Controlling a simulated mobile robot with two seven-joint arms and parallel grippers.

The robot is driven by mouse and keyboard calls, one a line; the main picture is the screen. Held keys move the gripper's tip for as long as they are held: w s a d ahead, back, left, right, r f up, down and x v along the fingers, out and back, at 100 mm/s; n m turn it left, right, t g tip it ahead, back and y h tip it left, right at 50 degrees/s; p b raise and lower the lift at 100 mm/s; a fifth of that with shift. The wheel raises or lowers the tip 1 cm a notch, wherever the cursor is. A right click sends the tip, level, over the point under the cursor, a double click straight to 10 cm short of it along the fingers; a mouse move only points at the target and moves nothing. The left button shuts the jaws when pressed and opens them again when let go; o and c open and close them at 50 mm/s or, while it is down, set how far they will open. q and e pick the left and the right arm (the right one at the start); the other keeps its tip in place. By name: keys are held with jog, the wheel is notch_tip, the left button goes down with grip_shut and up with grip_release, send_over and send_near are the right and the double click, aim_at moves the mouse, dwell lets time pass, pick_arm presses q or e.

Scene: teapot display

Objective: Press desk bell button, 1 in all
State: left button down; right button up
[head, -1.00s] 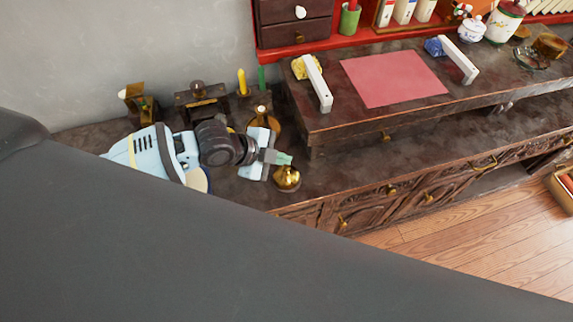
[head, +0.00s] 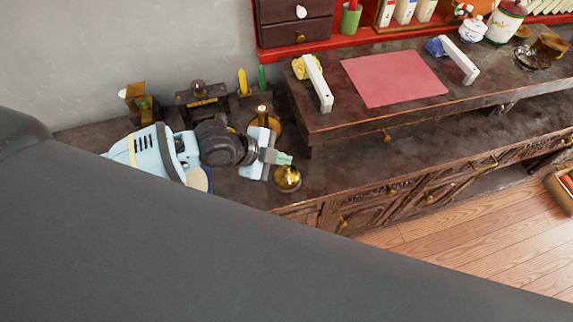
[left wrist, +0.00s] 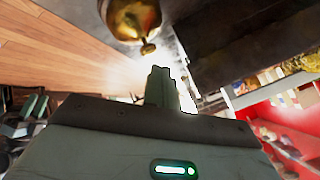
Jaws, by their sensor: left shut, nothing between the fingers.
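The gold desk bell (head: 287,177) stands on the dark wooden counter near its front edge in the head view. It also shows at the top of the left wrist view (left wrist: 136,20), with its small button (left wrist: 148,49) pointing toward the gripper. My left gripper (head: 284,159) is shut and empty, right by the top of the bell in the head view. Its closed fingers (left wrist: 163,88) show a gap to the button in the left wrist view. My right gripper is not in view.
A raised wooden shelf with a pink mat (head: 393,78) and two white handle-like pieces stands right of the bell. A brass bottle-like item (head: 262,112), a dark box (head: 203,98) and candles stand behind the gripper. The counter right of the bell is clear.

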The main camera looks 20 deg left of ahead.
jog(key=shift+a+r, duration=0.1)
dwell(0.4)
pick_arm(q)
jog(key=shift+f, duration=0.2)
jog(key=shift+f, duration=0.25)
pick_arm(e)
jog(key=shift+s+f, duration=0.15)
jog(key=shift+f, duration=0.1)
